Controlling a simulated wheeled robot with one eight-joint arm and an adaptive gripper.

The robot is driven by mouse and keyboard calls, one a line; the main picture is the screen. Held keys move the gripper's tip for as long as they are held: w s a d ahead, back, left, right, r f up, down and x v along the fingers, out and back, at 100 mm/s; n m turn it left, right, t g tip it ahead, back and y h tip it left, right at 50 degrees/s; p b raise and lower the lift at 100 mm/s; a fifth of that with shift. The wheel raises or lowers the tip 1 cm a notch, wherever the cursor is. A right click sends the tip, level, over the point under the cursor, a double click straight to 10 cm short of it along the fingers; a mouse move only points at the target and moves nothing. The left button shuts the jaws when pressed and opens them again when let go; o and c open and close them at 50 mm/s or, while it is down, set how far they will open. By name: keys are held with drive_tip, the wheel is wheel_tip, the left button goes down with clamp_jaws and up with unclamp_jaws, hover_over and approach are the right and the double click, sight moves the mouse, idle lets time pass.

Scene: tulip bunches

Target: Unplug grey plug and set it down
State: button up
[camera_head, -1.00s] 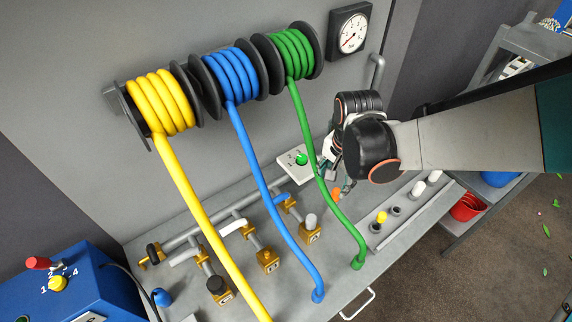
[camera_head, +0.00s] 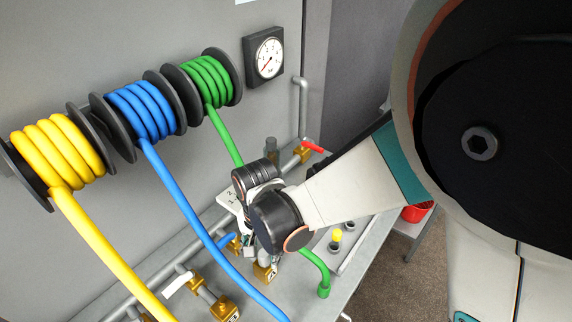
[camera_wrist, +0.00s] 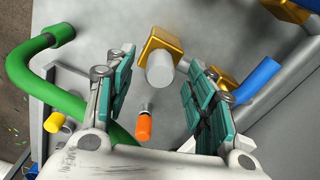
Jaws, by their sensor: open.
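The grey plug (camera_wrist: 160,71) is a short, light grey cylinder seated in a brass fitting (camera_wrist: 161,46), seen from above in the wrist view. My gripper (camera_wrist: 159,66) is open, with one teal-padded finger on each side of the plug in the picture. A gap shows between each finger and the plug; I cannot tell how far above it the fingertips are. In the head view, my gripper (camera_head: 249,250) is over the pipe fittings, and my wrist hides much of this area. The plug's brass fitting shows at the wrist's lower edge.
The green hose (camera_head: 316,272) runs close beside my wrist, and the blue hose (camera_head: 205,235) passes on its left. An orange piece (camera_wrist: 143,127) with a metal tip lies between my fingers in the wrist view. A yellow plug (camera_head: 336,236) stands in a grey rack on the right.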

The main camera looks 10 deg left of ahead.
drive_tip(key=shift+f+b, duration=0.6)
drive_tip(key=shift+f, duration=0.8)
clamp_jaws()
